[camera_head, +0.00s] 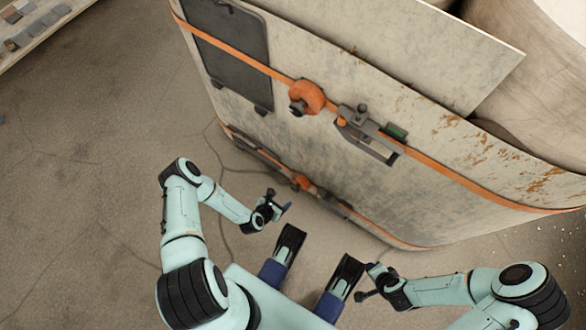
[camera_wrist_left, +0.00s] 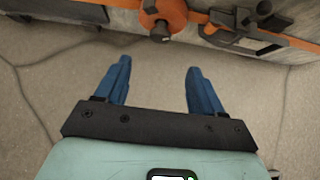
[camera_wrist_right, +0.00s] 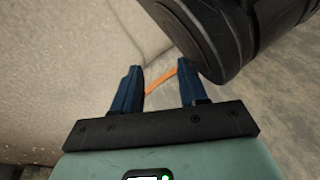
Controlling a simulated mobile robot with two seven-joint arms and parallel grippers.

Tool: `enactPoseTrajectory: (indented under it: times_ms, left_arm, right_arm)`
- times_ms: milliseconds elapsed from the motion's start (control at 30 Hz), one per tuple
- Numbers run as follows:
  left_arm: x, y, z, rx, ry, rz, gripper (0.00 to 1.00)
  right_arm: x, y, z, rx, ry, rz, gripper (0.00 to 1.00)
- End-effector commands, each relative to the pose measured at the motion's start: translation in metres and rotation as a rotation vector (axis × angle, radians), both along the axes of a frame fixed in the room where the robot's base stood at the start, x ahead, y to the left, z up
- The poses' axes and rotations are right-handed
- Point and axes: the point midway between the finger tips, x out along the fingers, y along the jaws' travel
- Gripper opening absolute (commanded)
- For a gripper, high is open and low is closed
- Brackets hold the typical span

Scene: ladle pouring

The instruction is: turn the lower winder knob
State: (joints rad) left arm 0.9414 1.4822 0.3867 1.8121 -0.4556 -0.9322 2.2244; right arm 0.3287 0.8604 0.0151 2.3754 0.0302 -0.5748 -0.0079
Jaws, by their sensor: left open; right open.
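The lower winder (camera_head: 302,182), with an orange drum, sits on the lower orange strap near the base of a big pale, rust-stained vessel (camera_head: 440,130). In the left wrist view, a dark knob (camera_wrist_left: 160,32) sticks out from an orange drum (camera_wrist_left: 165,13), seemingly this lower winder. My left gripper (camera_head: 284,208) is open and empty, below and slightly left of the lower winder in the head view, apart from it. In the left wrist view the knob lies beyond the gap between the fingertips (camera_wrist_left: 157,65). My right gripper (camera_head: 364,281) is open and empty, farther from the winder.
The upper winder (camera_head: 308,97) and a grey buckle (camera_head: 368,132) sit on the upper strap. A dark plate (camera_head: 232,50) hangs at the vessel's upper left. A shelf with small blocks (camera_head: 32,25) stands at the far left. The cracked floor (camera_head: 90,190) is clear on the left.

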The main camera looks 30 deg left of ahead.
Motion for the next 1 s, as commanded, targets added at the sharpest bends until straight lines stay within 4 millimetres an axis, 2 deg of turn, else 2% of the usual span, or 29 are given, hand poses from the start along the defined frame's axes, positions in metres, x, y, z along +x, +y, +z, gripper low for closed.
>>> enactPoseTrajectory:
  times_ms: [133, 267, 600, 800, 1000]
  left_arm:
    - [0.006, -0.001, -0.005, -0.008, -0.005, 0.002, 0.68]
    - [0.02, -0.003, -0.02, -0.005, -0.007, 0.001, 0.68]
    - [0.07, -0.006, -0.071, -0.003, -0.006, 0.0, 0.68]
    - [0.088, -0.007, -0.088, -0.005, -0.005, 0.001, 0.68]
    - [0.094, -0.008, -0.094, -0.006, -0.003, 0.003, 0.68]
  right_arm:
    - [-0.005, -0.001, -0.007, 0.0, 0.018, -0.002, 0.43]
    - [-0.02, -0.003, -0.021, 0.004, 0.068, -0.004, 0.43]
    - [-0.077, -0.01, -0.062, 0.016, 0.259, -0.021, 0.43]
    - [-0.099, -0.013, -0.071, 0.02, 0.331, -0.027, 0.43]
    - [-0.107, -0.014, -0.073, 0.022, 0.358, -0.03, 0.43]
